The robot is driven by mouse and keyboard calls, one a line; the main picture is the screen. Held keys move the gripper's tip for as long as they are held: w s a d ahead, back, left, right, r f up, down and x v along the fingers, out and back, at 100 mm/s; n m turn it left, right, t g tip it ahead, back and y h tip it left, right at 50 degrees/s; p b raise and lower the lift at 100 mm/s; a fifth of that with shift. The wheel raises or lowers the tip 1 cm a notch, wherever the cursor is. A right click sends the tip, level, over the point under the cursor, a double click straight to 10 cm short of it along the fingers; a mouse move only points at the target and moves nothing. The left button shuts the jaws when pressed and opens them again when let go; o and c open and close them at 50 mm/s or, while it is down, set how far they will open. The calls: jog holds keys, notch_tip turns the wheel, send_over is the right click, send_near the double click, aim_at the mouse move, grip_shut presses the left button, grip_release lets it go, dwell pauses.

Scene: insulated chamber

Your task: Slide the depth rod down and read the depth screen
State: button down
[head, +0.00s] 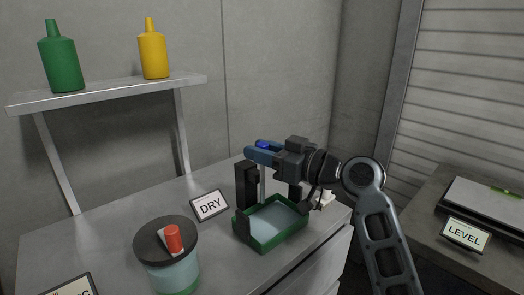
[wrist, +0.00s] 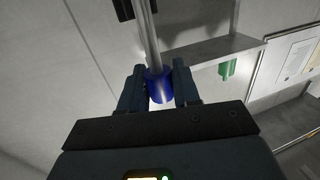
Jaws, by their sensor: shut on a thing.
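The depth rod is a slim metal rod (wrist: 149,38) with a blue knob (wrist: 160,87) at its end. In the head view the blue knob (head: 262,144) shows at my gripper's fingertips, and the pale rod (head: 262,185) runs down from it toward a green-rimmed tray (head: 255,244). My gripper (head: 258,152) is shut on the blue knob, one finger on each side in the wrist view (wrist: 160,84). A dark upright stand (head: 246,186) is beside the rod. I cannot make out a depth screen; my arm hides part of the stand.
A DRY sign (head: 210,205) stands left of the tray. A lidded jar (head: 170,270) with a red knob is at the front. Green (head: 62,62) and yellow (head: 153,54) bottles stand on a wall shelf (head: 110,91). A LEVEL sign (head: 465,235) is on the right bench.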

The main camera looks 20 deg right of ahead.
jog(key=shift+f+b, duration=1.9)
jog(key=shift+b, duration=0.05)
jog(key=shift+r, duration=0.1)
jog(key=c, duration=0.9)
grip_release()
jog(key=b+v, duration=0.1)
jog(key=v, duration=0.7)
